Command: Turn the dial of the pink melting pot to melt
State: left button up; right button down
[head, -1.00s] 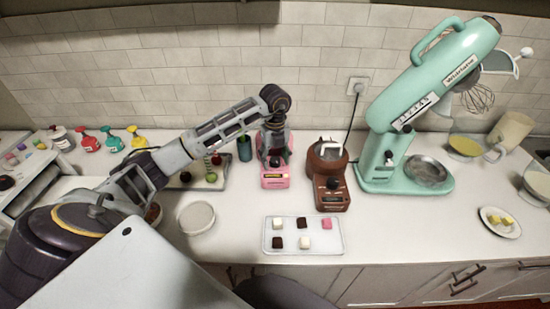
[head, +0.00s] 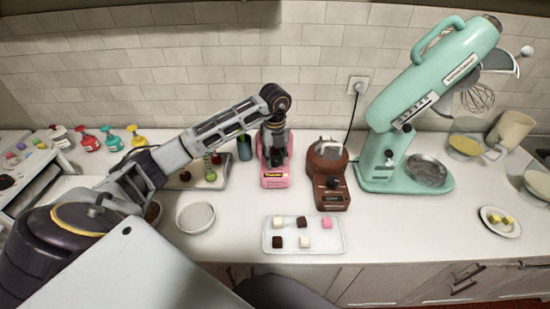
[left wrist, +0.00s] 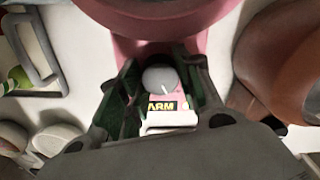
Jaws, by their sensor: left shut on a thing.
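The pink melting pot (head: 275,183) stands on the counter against my left gripper, with a yellow-on-black label on its front. My left gripper (head: 273,150) reaches over it from above and hides much of the pot. In the left wrist view the pot's pink bowl (left wrist: 160,22) is at the top. The grey round dial (left wrist: 160,77) sits between the gripper's fingers (left wrist: 160,88), which are shut on it. Its white pointer mark slants toward the label (left wrist: 163,105), where "ARM" is readable and the rest is hidden. My right gripper is not in view.
A brown melting pot (head: 328,175) stands close on the right. A tray of chocolate cubes (head: 303,247) lies in front, and a white bowl (head: 195,217) is at front left. A mint stand mixer (head: 425,110) is farther right.

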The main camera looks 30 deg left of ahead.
aim_at(275, 159)
pick_arm(q)
jog(key=shift+m, duration=0.4)
jog(key=shift+m+b, duration=0.35)
jog(key=shift+m, duration=0.25)
jog(key=m+b, duration=0.1)
jog(key=m, duration=0.2)
jog(key=m+b, duration=0.1)
jog(key=m, duration=0.3)
jog(key=shift+b, duration=0.35)
jog(key=shift+m, duration=0.4)
jog(key=shift+r, duration=0.1)
jog(key=o, duration=1)
jog(key=shift+o, duration=0.3)
jog(key=shift+r, duration=0.75)
notch_tip(275, 159, up, 10)
jog(key=shift+r, duration=0.2)
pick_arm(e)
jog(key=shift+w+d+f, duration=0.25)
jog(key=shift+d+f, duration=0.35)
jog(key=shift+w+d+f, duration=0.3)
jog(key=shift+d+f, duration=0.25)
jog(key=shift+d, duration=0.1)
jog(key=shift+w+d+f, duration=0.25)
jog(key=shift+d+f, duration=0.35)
